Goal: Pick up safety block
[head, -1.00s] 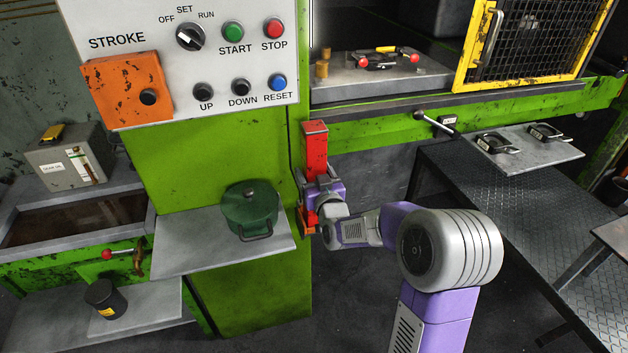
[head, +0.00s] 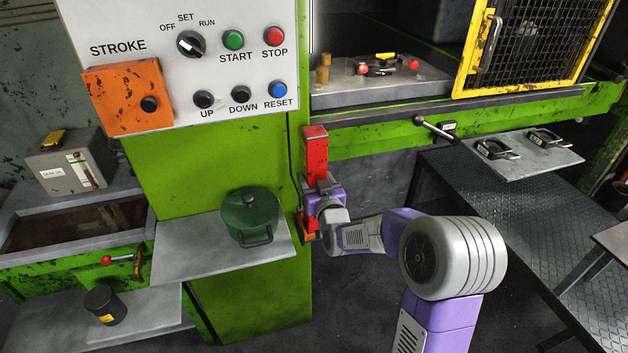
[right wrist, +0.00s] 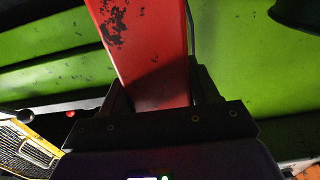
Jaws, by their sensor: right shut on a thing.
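The safety block is a tall red bar with worn dark patches (head: 316,158). It stands upright against the right edge of the green press column, with an orange part showing at its lower end. My right gripper (head: 314,192) is shut around the middle of the bar. In the right wrist view the red block (right wrist: 148,50) runs up between the two dark fingers of my right gripper (right wrist: 155,100). Whether the block's lower end rests on a holder is hard to tell. My left gripper is not in view.
A control panel (head: 130,25) with an orange box (head: 125,95) is above left. A green lidded pot (head: 250,215) stands on a grey shelf (head: 180,250) left of the block. The press bed (head: 420,85) and yellow mesh guard (head: 530,40) are to the right.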

